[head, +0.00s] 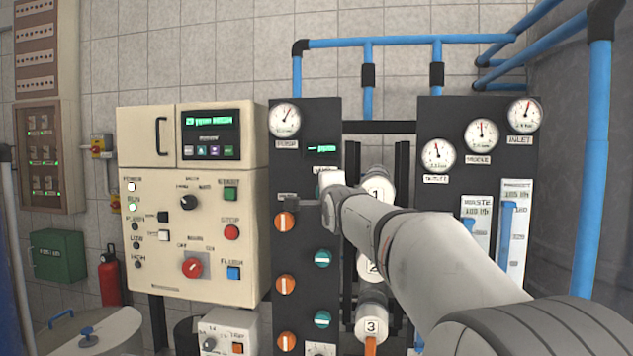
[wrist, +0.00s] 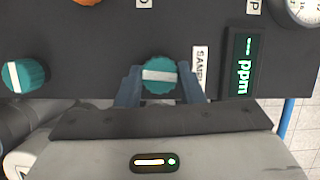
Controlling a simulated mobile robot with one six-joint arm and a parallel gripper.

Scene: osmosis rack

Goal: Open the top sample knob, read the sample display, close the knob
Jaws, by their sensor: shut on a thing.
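The top sample knob (wrist: 159,76) is teal with a white bar and sits between the two blue fingers of my gripper (wrist: 160,88), which is shut on it. Its bar lies level in the wrist view, crosswise to the bar on the neighbouring teal knob (wrist: 25,76). In the head view my gripper (head: 328,190) is against the dark panel and hides the top knob. The sample display (wrist: 244,66) shows green "ppm" with dash-like marks and no readable number. It also shows small in the head view (head: 321,148). A label reading SAMP (wrist: 200,68) is partly hidden by a finger.
Orange knobs (head: 285,285) and more teal knobs (head: 322,258) line the dark panel (head: 300,330) below. A cream control cabinet (head: 150,265) stands to the left. White numbered cylinders (head: 371,303) lie behind my arm. Blue pipes (head: 400,41) run above.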

